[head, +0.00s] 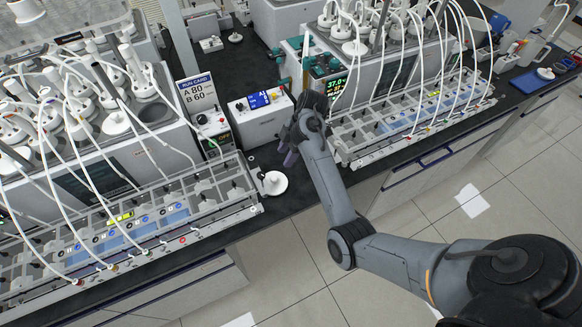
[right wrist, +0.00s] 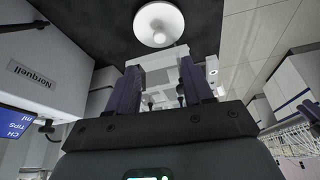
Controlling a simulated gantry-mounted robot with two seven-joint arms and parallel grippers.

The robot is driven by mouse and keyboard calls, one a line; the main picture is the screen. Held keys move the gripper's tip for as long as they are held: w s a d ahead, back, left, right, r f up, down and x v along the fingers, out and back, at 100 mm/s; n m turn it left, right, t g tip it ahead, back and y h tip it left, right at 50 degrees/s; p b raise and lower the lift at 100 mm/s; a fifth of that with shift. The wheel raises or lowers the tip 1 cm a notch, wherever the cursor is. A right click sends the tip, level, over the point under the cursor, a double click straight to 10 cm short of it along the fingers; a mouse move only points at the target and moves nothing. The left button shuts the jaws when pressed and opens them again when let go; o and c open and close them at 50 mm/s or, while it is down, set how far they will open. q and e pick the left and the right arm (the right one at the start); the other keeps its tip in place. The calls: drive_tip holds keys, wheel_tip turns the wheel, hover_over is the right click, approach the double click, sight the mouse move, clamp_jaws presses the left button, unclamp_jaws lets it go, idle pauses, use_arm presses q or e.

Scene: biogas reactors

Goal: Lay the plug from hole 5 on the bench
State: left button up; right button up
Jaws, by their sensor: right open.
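A white round plug (head: 274,183) with a small knob rests on the black bench near its front edge, between the two reactor baths. It also shows in the right wrist view (right wrist: 158,22), beyond the fingertips. My right gripper (head: 286,154) is open and empty, just up and right of this plug and apart from it; its two dark purple fingers (right wrist: 162,75) show in the right wrist view. A dark open hole (head: 156,112) shows in the left bath's lid, with another white plug (head: 116,123) left of it. No hole numbers are readable. My left gripper is out of view.
A white box with a blue display (head: 262,107) and a run card reading A 80, B 60 (head: 197,93) stand behind the plug. Racks with tubes (head: 150,222) flank it left and right (head: 420,115). Bare bench around the plug is narrow.

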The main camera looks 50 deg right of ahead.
drive_tip(key=s+f+m+h, duration=0.3)
drive_tip(key=s+f, duration=0.1)
drive_tip(key=s, duration=0.3)
drive_tip(key=s+a+m+t, duration=0.1)
drive_tip(key=s+a+m, duration=0.6)
drive_tip(key=s+a, duration=1)
drive_tip(key=shift+s+a+t+h, duration=0.15)
drive_tip(key=shift+s+t+h, duration=0.15)
drive_tip(key=shift+s, duration=0.95)
